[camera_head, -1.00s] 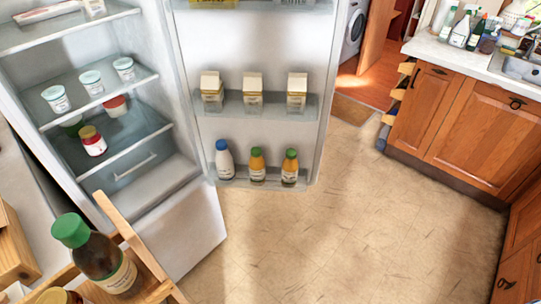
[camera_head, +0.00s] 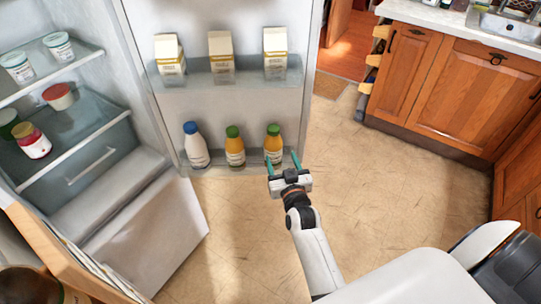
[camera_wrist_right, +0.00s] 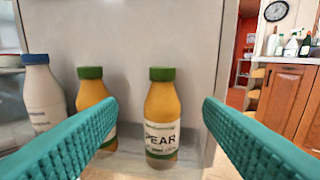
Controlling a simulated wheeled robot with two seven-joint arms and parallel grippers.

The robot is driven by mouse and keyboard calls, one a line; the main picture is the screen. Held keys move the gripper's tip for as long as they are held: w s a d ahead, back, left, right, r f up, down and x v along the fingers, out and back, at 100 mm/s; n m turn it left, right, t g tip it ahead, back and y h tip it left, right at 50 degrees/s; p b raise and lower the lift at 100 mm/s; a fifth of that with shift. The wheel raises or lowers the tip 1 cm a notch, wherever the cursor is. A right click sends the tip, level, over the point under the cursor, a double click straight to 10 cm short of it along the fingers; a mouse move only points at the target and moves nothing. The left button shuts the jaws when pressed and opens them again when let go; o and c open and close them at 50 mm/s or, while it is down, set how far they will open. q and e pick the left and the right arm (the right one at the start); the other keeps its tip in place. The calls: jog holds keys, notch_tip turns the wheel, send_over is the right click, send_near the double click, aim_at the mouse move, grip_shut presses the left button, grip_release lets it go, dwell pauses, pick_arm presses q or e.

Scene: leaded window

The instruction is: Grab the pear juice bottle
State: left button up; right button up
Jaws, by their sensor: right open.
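The pear juice bottle (camera_head: 273,144) stands upright at the right end of the lower door shelf, orange-yellow with a green cap. In the right wrist view its label reads PEAR (camera_wrist_right: 161,122). My right gripper (camera_head: 284,162) is open, with teal fingers pointing at the bottle. In the wrist view the bottle stands ahead between the two spread fingers (camera_wrist_right: 160,125), not gripped. In the head view a finger overlaps the bottle's lower part; I cannot tell whether they touch. My left gripper is not in view.
A similar green-capped orange bottle (camera_head: 235,147) and a white blue-capped bottle (camera_head: 196,146) stand to the left on the same shelf. Cartons (camera_head: 221,57) fill the shelf above. The open fridge door (camera_head: 230,108) backs them. The floor (camera_head: 410,195) to the right is clear.

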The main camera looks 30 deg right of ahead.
aim_at(275, 133)
jog(key=b+x, duration=0.1)
jog(key=x, duration=0.1)
jog(key=b+x, duration=0.1)
jog(key=x, duration=0.1)
jog(key=r+b+x, duration=0.1)
jog(key=x, duration=0.1)
jog(key=shift+w+d+b, duration=0.1)
jog(key=shift+d+b, duration=0.2)
jog(key=shift+w+d+r, duration=0.15)
jog(key=shift+w+r, duration=0.05)
jog(key=shift+w, duration=0.3)
jog(key=b+x, duration=0.3)
jog(key=x, duration=0.1)
jog(key=shift+w+r+b, duration=0.1)
jog(key=shift+w+b, duration=0.1)
jog(key=shift+b, duration=0.2)
jog(key=shift+w, duration=0.3)
jog(key=shift+r, duration=0.2)
jog(key=shift+c, duration=0.2)
grip_shut()
